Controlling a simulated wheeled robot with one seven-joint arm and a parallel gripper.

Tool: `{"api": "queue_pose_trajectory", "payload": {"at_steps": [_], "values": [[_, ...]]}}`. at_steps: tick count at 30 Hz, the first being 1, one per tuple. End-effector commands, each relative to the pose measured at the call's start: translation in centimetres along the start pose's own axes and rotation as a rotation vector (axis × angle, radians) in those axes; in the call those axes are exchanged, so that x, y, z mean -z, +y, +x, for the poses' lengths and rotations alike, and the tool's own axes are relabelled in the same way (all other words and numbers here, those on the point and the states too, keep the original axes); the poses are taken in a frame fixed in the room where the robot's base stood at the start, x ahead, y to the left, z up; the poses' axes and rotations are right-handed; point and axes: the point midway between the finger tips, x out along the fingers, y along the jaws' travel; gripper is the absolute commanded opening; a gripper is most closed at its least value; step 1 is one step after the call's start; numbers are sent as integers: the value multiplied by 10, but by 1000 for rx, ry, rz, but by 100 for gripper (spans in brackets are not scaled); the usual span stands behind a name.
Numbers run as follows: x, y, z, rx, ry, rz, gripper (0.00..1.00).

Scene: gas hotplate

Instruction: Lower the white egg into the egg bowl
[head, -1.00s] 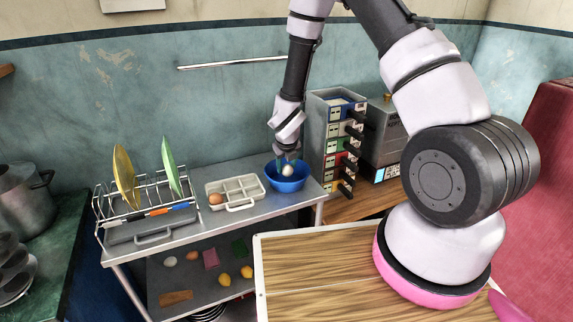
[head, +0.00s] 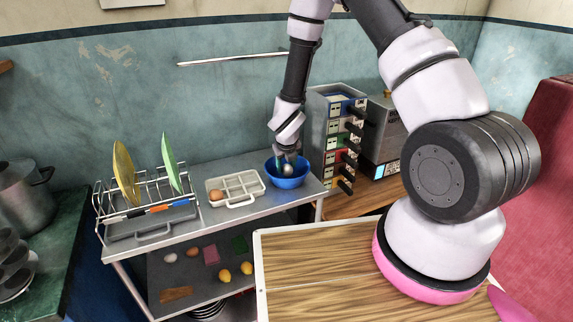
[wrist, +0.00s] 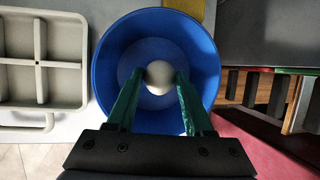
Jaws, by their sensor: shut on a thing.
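The white egg (wrist: 160,77) is between the green fingertips of my gripper (wrist: 161,82), which is shut on it. The egg also shows in the head view (head: 287,170), partly hidden by the fingers and within the rim of the bowl. The blue egg bowl (wrist: 207,62) is right below and around the fingertips in the wrist view. In the head view the bowl (head: 290,184) stands upright on the top shelf. I cannot tell whether the egg touches the bowl's bottom.
An egg tray (head: 240,204) with a brown egg (head: 217,195) stands just left of the bowl. A dish rack (head: 150,208) with two plates is farther left. A block of drawers (head: 335,140) stands close on the right. The lower shelf holds several small foods.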

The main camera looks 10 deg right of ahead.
Motion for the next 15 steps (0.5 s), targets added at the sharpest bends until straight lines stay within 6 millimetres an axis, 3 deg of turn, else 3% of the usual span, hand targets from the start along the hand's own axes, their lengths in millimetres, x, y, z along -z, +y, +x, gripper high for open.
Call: {"api": "queue_pose_trajectory", "payload": {"at_steps": [15], "values": [[2,1,6,-1,0,0,33]]}}
